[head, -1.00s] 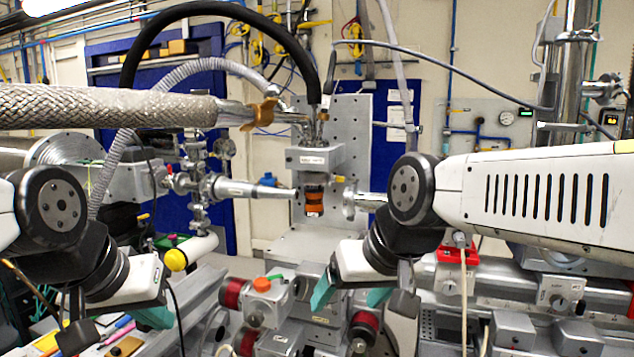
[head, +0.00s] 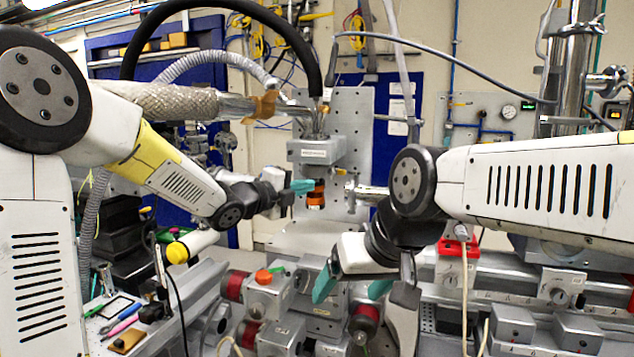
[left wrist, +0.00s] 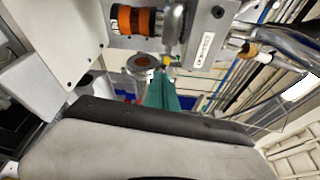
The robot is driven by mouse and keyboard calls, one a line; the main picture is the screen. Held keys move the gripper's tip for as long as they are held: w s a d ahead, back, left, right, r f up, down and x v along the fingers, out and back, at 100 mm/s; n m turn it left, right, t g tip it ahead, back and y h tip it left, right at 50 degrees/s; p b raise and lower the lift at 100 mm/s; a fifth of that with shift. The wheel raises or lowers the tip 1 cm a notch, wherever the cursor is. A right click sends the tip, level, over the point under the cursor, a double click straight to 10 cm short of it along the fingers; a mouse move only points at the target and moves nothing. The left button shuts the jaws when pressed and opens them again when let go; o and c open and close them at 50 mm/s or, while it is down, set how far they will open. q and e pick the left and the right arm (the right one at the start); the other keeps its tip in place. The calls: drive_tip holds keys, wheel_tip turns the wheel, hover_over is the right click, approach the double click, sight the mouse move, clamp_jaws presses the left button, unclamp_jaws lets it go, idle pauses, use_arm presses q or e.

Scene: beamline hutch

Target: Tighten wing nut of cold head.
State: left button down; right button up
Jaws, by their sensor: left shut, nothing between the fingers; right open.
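The cold head (head: 316,151) is a grey block with a label, hanging in front of a perforated plate, with an orange and black banded cylinder (head: 316,194) below it. It also shows at the top of the left wrist view (left wrist: 205,40), sideways. A small yellow piece (left wrist: 166,62) sits by the block's edge near a metal clamp; I cannot tell whether it is the wing nut. My left gripper (head: 302,186) is shut and empty, its teal fingers beside the cylinder, partly covering it; contact is unclear. The fingers point at the block in the left wrist view (left wrist: 161,93). My right gripper (head: 352,290) is open, low in front.
A braided hose (head: 165,101) and a black hose (head: 290,40) run above my left arm to the cold head. Red and grey stage motors (head: 268,292) stand below. A metal rail bench (head: 575,290) fills the right. Tools lie on a tray at lower left.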

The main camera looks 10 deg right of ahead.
sight(332, 173)
use_arm(q)
drive_tip(key=x, duration=1)
drive_tip(key=shift+d+r, duration=0.15)
drive_tip(key=shift+d, duration=0.05)
drive_tip(key=shift+m, duration=0.3)
